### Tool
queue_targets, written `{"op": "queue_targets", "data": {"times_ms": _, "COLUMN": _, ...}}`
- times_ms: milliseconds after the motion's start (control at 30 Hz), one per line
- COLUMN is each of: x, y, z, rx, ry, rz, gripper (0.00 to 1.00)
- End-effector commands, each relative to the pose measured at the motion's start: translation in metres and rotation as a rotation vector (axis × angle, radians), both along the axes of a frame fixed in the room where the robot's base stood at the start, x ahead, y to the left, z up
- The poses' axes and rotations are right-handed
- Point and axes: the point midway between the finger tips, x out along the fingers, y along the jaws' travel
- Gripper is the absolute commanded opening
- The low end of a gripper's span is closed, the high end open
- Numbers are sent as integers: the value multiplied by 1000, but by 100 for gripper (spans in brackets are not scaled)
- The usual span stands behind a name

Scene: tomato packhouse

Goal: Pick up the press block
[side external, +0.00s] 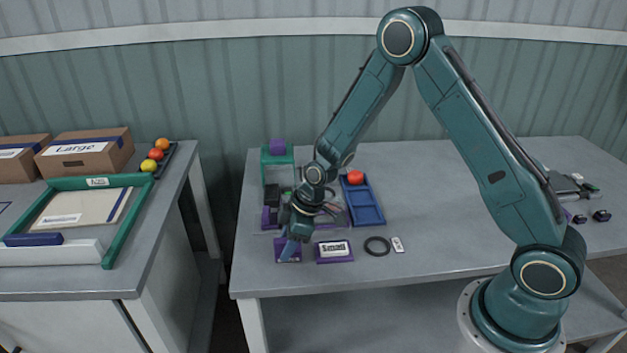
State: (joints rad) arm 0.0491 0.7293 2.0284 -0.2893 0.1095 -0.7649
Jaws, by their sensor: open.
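My gripper (290,247) points down at the near left of the work table, its fingers open. A small purple block (280,256) lies right under the fingertips and is partly hidden by them; I cannot tell whether they touch it.
A purple "Small" sign (334,251) stands just right of my gripper. Beyond it are a black ring (377,246), a small white piece (397,245) and a blue tray (366,206) with a red tomato (355,177). The table's middle right is clear.

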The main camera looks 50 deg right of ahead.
Motion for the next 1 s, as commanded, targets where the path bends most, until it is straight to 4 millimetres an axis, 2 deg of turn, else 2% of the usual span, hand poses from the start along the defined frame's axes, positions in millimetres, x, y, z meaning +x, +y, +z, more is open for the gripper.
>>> {"op": "queue_targets", "data": {"times_ms": 500, "x": 1, "y": 0, "z": 0, "rx": -1, "ry": -1, "rz": 0, "gripper": 45}}
{"op": "queue_targets", "data": {"times_ms": 567, "x": 1, "y": 0, "z": 0, "rx": -1, "ry": -1, "rz": 0, "gripper": 36}}
{"op": "queue_targets", "data": {"times_ms": 733, "x": 0, "y": 0, "z": -1, "rx": -1, "ry": -1, "rz": 0, "gripper": 2}}
{"op": "queue_targets", "data": {"times_ms": 1000, "x": 0, "y": 0, "z": -1, "rx": -1, "ry": -1, "rz": 0, "gripper": 0}}
